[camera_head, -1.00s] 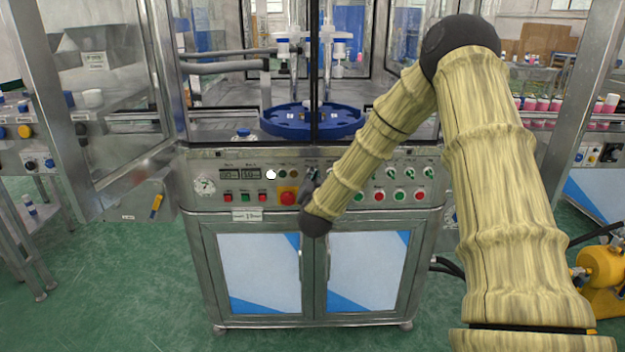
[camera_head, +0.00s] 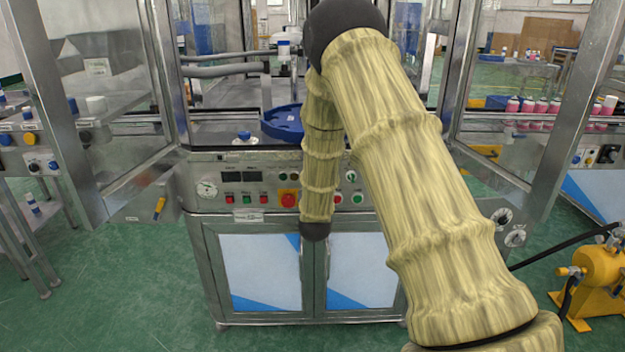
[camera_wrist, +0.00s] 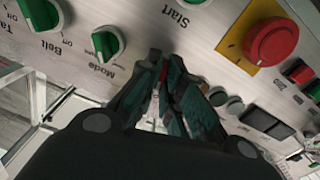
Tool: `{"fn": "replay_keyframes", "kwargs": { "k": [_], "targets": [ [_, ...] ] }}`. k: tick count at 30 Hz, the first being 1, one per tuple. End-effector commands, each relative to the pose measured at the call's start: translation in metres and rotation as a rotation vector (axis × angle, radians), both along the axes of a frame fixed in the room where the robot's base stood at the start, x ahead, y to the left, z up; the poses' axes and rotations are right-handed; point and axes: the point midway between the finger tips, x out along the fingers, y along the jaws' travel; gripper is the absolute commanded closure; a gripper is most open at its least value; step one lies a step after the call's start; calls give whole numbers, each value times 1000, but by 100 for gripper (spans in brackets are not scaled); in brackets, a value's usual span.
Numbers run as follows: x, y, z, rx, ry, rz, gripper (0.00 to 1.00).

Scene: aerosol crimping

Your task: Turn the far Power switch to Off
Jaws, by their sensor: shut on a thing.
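The control panel (camera_head: 213,207) is on the front of the steel machine, ahead of me. My gripper (camera_wrist: 166,75) is at the panel in the wrist view, its dark green fingers closed together around the Power switch. The switch is almost wholly covered by the fingers. Its label and pointer cannot be read. In the head view my arm hides the gripper and the switch. The two displays (camera_head: 242,177) on the panel are dark. They also look dark in the wrist view (camera_wrist: 258,118).
Close to the fingers in the wrist view are the green Mode knob (camera_wrist: 107,42) and a red emergency button (camera_wrist: 271,42) on a yellow plate. Unlit lamps (camera_wrist: 228,102) sit beside the fingers. Open glass doors (camera_head: 100,110) flank the machine.

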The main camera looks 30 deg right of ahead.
Motion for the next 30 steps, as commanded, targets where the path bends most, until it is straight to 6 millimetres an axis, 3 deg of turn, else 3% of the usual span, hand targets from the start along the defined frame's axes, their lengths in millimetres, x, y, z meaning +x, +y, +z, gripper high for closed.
{"fn": "replay_keyframes", "kwargs": {
  "k": [12,30],
  "targets": [
    [-1,1,-2,-219,139,0,100],
    [-1,0,-3,-275,175,-1,100]
  ]
}}
